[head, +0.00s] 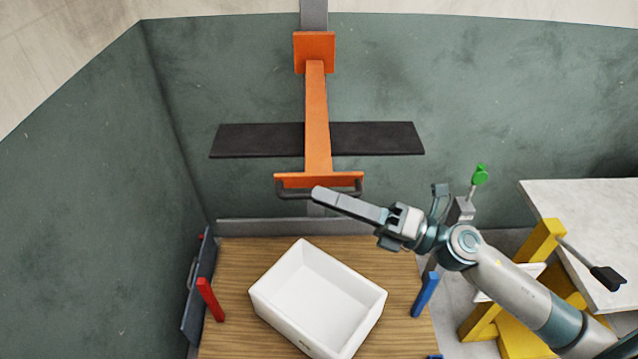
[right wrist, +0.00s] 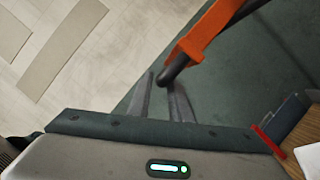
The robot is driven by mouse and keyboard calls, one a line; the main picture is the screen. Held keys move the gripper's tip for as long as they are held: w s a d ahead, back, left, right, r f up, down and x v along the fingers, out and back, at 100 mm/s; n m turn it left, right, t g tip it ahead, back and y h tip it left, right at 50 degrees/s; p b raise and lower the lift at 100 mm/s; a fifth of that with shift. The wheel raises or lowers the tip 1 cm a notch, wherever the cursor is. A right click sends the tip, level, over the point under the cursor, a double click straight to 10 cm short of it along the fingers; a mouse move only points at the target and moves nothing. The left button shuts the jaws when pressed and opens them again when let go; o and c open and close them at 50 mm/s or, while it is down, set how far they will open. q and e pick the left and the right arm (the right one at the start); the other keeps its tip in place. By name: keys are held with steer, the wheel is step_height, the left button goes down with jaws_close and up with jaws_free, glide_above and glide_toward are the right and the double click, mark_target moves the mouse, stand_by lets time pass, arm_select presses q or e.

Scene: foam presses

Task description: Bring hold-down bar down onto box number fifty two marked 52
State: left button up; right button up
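The orange hold-down bar (head: 317,115) is raised above the wooden bed, on a grey upright. Its dark U-shaped handle (head: 292,195) hangs at its lower end and also shows in the right wrist view (right wrist: 215,38). A white open box (head: 310,290) sits turned at an angle on the bed, apart from the bar; a small dark mark on its front is unreadable. My right gripper (head: 316,193) overlaps the handle from the right. In the right wrist view, its fingers (right wrist: 162,84) have a gap with the handle at their tips; a firm hold cannot be confirmed.
A red post (head: 210,300) and a blue post (head: 424,296) stand left and right of the box on the wooden bed (head: 232,262). A black strip (head: 380,138) crosses behind the bar. A yellow frame (head: 540,243) and pale table (head: 600,215) are at the right.

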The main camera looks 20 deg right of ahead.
steer(key=shift+p+x, duration=0.35)
steer(key=shift+x, duration=0.75)
jaws_close()
steer(key=shift+f, duration=0.1)
